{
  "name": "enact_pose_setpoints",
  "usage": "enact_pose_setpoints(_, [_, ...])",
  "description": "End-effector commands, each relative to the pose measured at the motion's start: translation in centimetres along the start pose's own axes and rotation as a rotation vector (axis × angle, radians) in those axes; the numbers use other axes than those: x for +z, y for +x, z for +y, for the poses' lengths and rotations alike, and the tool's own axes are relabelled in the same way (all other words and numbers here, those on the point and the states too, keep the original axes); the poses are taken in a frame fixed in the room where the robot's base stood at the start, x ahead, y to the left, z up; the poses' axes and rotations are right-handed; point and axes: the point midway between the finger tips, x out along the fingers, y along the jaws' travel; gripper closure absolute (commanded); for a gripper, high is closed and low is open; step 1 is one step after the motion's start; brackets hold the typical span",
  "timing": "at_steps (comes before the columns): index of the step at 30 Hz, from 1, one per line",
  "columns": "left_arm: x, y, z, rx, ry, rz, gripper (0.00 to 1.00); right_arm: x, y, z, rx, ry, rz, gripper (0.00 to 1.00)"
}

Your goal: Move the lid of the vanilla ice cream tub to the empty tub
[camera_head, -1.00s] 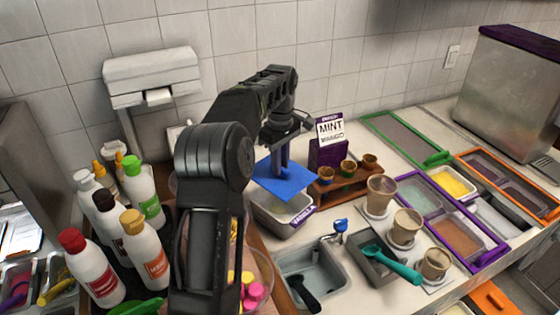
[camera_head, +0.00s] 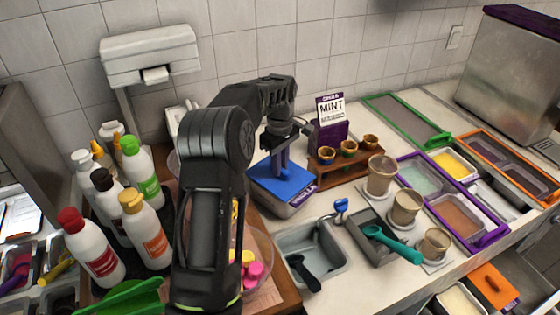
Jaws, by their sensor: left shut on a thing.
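My left gripper (camera_head: 283,168) points down and is shut on the handle of a blue square lid (camera_head: 296,186). The lid lies on or just above the top of a grey tub (camera_head: 292,211). Their edges look nearly lined up, and I cannot tell if the lid is fully seated. The tub has a purple and white label (camera_head: 302,200) that is too small to read. The lid hides the tub's inside. My right gripper is out of view.
A grey basin (camera_head: 320,244) with a black scoop is in front. Several sauce bottles (camera_head: 145,230) stand at left. Topping trays (camera_head: 455,212) and cups (camera_head: 405,207) fill the right.

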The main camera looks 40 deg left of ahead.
Motion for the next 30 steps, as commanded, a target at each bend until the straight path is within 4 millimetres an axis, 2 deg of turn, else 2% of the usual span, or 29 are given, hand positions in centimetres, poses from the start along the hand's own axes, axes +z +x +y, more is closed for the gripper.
enact_pose_setpoints(4, [0.01,0.67,0.03,0.000,0.001,0.000,1.00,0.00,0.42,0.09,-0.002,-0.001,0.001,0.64])
enact_pose_setpoints(15, [0.01,0.77,0.02,0.000,0.001,0.000,1.00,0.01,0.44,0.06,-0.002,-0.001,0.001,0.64])
enact_pose_setpoints(16, [0.01,0.76,0.03,0.000,0.001,0.000,0.82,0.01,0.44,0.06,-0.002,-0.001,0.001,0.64])
enact_pose_setpoints(25, [0.01,0.75,0.02,0.000,0.001,0.000,0.57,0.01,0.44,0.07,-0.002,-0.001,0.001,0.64])
enact_pose_setpoints(30, [0.01,0.76,0.02,0.000,0.001,0.000,0.57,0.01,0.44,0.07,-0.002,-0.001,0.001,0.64])
